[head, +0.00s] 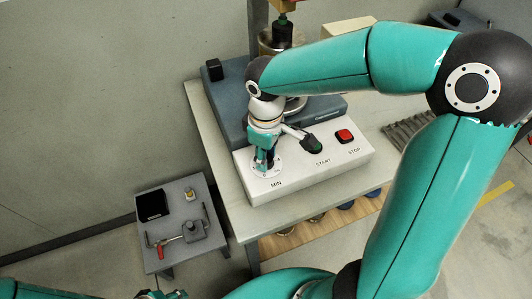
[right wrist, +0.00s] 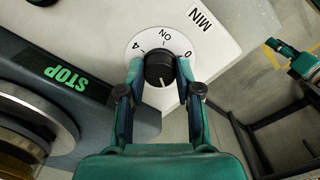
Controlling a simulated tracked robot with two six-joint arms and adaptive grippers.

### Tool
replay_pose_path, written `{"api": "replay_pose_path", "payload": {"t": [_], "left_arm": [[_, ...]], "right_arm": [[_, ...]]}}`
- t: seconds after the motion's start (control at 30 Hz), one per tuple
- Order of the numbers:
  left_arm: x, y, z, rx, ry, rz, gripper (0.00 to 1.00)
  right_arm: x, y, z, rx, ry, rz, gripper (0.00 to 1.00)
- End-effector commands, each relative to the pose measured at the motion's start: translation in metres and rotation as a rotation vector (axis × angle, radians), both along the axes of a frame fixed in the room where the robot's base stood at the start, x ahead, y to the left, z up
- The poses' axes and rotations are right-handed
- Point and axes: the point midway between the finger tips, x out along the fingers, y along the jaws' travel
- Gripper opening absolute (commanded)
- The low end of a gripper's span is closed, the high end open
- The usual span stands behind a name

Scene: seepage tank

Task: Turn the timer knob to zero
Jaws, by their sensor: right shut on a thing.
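The black timer knob (right wrist: 159,69) sits in the middle of a round white dial (right wrist: 150,42) marked 0, ON and 4, beside the word MIN. A pale mark shows on the knob's side facing my gripper, away from ON. My right gripper (right wrist: 160,75) has one finger on each side of the knob and is shut on it. In the head view my right gripper (head: 265,165) points down at the dial (head: 268,172) on the white control panel (head: 290,178), hiding the knob.
The blue-grey machine (head: 233,100) stands behind. A small grey side table (head: 180,255) at lower left holds a black tray (head: 152,205) and a red-handled tool (head: 160,250).

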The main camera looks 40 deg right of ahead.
Motion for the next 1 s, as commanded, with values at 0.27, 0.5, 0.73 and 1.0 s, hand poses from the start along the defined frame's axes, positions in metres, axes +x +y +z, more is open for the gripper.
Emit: {"api": "replay_pose_path", "payload": {"t": [0.27,0.5,0.73,1.0], "left_arm": [[-0.0001,0.0,0.005,0.0,0.0,0.0,0.4],[0.0001,0.0,0.0082,0.0,0.0,0.0,0.4],[0.0,0.0,0.01,0.0,0.0,0.0,0.4],[0.0,-0.0001,0.0104,0.0,0.0,0.0,0.4]], "right_arm": [[0.0016,-0.0006,0.0022,-0.001,-0.006,0.257,0.0],[0.0015,-0.0008,0.0022,-0.002,-0.006,0.439,0.0],[0.0018,-0.0008,0.002,-0.002,-0.007,0.543,0.0],[0.0021,-0.0007,0.0018,-0.002,-0.008,0.586,0.0]]}}
